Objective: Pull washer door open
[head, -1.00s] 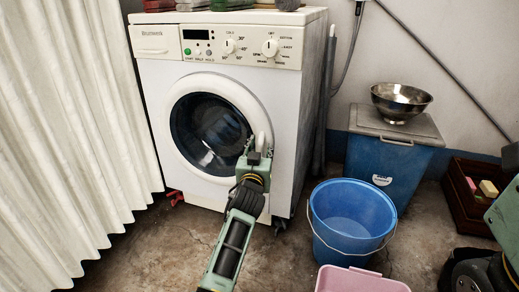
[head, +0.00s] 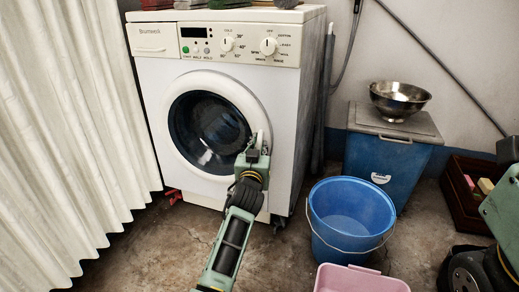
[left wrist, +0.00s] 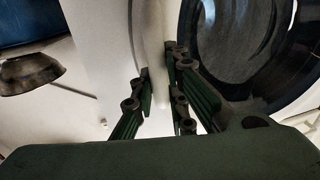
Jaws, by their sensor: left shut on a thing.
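The white washer (head: 276,95) stands against the wall. Its round door (head: 176,134), with a white ring and dark glass, looks closed in its frame. A white upright handle (head: 260,138) is on the door's right side. My left gripper (head: 253,153) is at this handle, shut on it. In the left wrist view the pale handle (left wrist: 154,60) runs down between the green-black fingers of my left gripper (left wrist: 160,95), with the dark door glass (left wrist: 235,50) to the right. The fingertips partly hide the handle's lower end. My right gripper does not show.
A blue bucket (head: 322,245) stands on the floor right of the washer, with a pink basin (head: 350,281) in front. Behind are a blue bin (head: 375,165) and a metal bowl (head: 399,98). A white curtain (head: 75,120) hangs at the left. Floor before the washer is bare.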

